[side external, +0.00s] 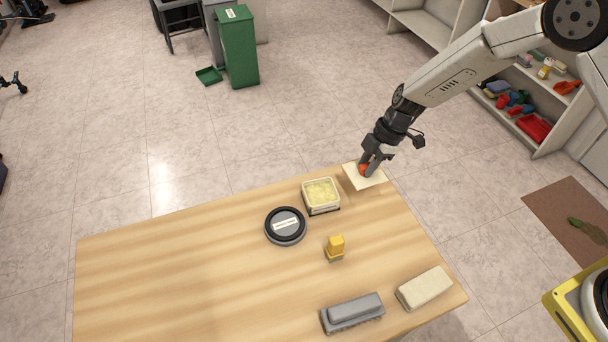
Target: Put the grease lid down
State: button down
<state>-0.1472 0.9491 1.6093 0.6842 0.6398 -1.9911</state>
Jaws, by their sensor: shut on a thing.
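The grease lid (352,179) is a flat cream square with an orange-red knob. It is at the back right corner of the table, partly past the edge in the picture. My gripper (366,169) is shut on the lid's knob from above and hides part of it. I cannot tell whether the lid touches the table or hangs just above it. The open grease tub (321,196), square and cream with pale yellow grease inside, stands to the left of the lid.
A round black-and-grey labelled container (286,226) sits left of the tub. A small yellow-topped item (336,246), a grey brush-like block (352,313) and a cream block (425,288) lie nearer the front. The left of the wooden table (170,270) is clear.

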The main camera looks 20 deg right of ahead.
aim_at(357, 174)
jog(key=shift+w+a+f, duration=0.15)
jog(key=shift+w+f, duration=0.45)
jog(key=shift+f, duration=0.15)
jog(key=shift+w+a+f, duration=0.15)
jog(key=shift+w+f, duration=0.4)
jog(key=shift+f, duration=0.15)
jog(key=shift+w+f, duration=0.25)
jog(key=shift+f, duration=1.55)
jog(key=shift+f, duration=0.1)
jog(key=c, duration=0.5)
grip_release()
